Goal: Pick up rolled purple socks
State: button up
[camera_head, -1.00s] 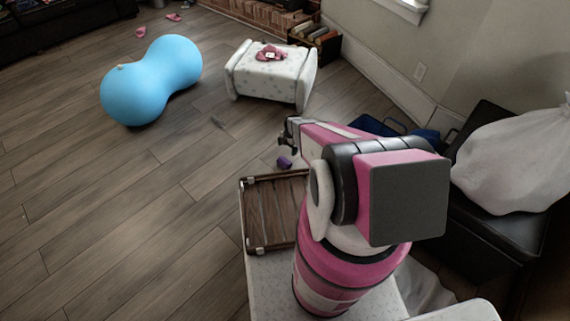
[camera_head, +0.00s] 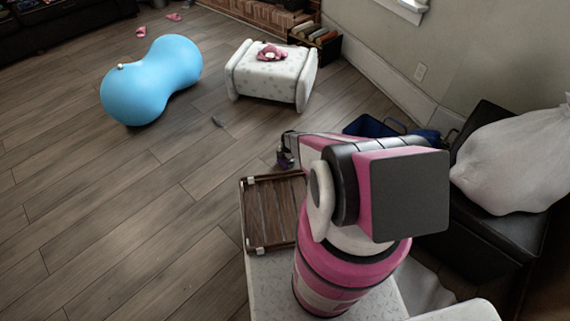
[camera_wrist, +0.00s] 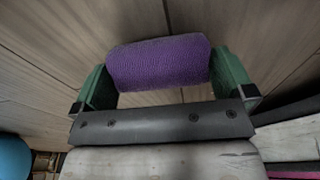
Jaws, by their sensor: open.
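The rolled purple socks (camera_wrist: 158,63) lie between the two green fingers of my gripper (camera_wrist: 166,82) in the wrist view. The fingers are open, one at each end of the roll, with the left finger very close to it; I cannot tell whether either touches. In the head view my gripper (camera_head: 286,151) is low over the wooden floor, and only a small purple patch of the socks shows at it. The rest of the socks is hidden by my gripper there.
A white patterned footstool (camera_head: 275,88) and a blue peanut-shaped ball (camera_head: 150,80) stand farther back. A black bench (camera_head: 505,222) with a white bag (camera_head: 515,160) is at right. Floor at left is clear.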

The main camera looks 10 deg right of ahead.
jog(key=c, duration=0.6)
jog(key=shift+r, duration=0.15)
